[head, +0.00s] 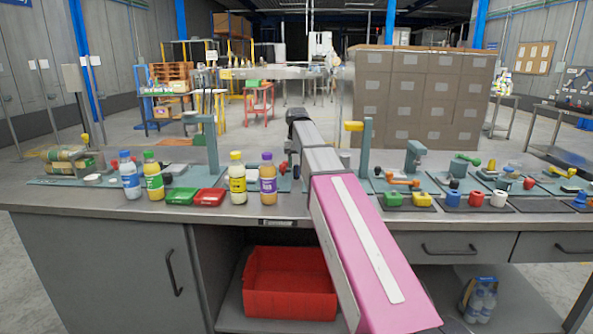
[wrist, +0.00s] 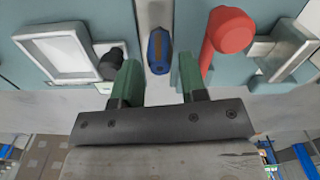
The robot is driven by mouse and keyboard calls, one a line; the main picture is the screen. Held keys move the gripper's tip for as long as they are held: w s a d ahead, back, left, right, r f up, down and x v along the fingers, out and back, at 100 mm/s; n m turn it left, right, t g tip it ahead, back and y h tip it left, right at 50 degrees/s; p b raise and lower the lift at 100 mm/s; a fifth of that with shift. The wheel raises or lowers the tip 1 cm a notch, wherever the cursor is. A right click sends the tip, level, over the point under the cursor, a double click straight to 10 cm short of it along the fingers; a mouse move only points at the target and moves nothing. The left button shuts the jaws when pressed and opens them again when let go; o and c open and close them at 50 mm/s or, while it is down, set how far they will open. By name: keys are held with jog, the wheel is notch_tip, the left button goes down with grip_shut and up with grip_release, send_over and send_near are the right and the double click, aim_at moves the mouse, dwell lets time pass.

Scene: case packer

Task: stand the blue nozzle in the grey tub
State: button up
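In the head view my arm reaches over the bench middle and my gripper cannot be made out. I cannot pick out the grey tub for sure.
A red knob (wrist: 232,28) and a pale square frame (wrist: 70,52) flank my fingers. Fixtures and coloured cylinders crowd the right.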

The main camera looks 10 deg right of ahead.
notch_tip(320, 180, up, 8)
jog(key=shift+r, duration=0.2)
jog(key=s+d+n+t+y, duration=0.1)
jog(key=s+d+n+t, duration=0.1)
jog(key=n, duration=0.2)
jog(key=n+t+y, duration=0.2)
jog(key=n, duration=0.1)
send_over(300, 180)
jog(key=shift+w+d+f, duration=0.1)
jog(key=shift+f, duration=1.35)
jog(key=shift+w+f, duration=0.1)
jog(key=shift+f, duration=1.3)
jog(key=shift+h, duration=0.3)
jog(key=shift+x, duration=2.65)
jog(key=shift+s, duration=0.15)
grip_shut()
